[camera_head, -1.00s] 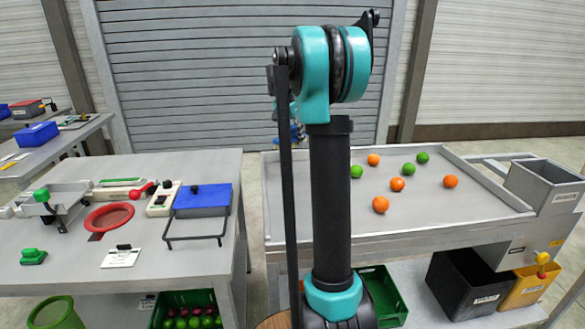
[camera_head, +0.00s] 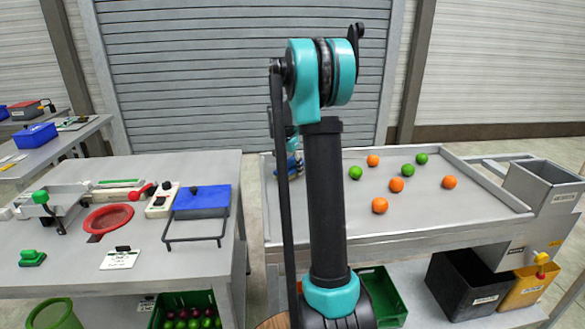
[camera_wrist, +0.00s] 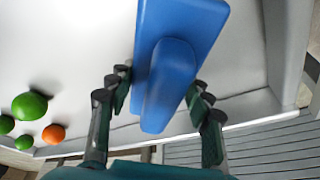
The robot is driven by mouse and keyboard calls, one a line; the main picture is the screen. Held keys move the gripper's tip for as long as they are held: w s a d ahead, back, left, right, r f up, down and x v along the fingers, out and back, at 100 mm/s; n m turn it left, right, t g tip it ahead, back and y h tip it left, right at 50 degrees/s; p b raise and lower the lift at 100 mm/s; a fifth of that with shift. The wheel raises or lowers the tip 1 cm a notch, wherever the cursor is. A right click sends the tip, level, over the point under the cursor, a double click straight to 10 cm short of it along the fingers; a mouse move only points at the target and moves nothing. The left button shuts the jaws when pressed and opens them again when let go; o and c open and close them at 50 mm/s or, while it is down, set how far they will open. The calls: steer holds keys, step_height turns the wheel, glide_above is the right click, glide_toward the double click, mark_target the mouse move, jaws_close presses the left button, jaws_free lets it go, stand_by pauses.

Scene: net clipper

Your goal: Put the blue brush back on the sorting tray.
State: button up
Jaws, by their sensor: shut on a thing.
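The blue brush (camera_wrist: 178,60) is between the fingers of my gripper (camera_wrist: 158,90) in the wrist view, gripped by its raised ridge. In the head view, a small blue part of the brush (camera_head: 293,166) shows beside my arm, at the left end of the sorting tray (camera_head: 470,213). My arm hides most of the gripper there. The tray is grey with low raised edges, and its pale surface (camera_wrist: 60,50) lies beneath the brush in the wrist view. I cannot tell whether the brush touches it.
Several orange fruits (camera_head: 396,185) and green fruits (camera_head: 355,172) lie on the tray, right of my arm. A grey bin (camera_head: 545,185) stands at the tray's right end. A workbench (camera_head: 190,262) with tools and a blue box (camera_head: 202,201) is at the left.

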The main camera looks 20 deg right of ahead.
steer(key=o, duration=1.1)
steer(key=shift+f, duration=0.1)
steer(key=v, duration=1.2)
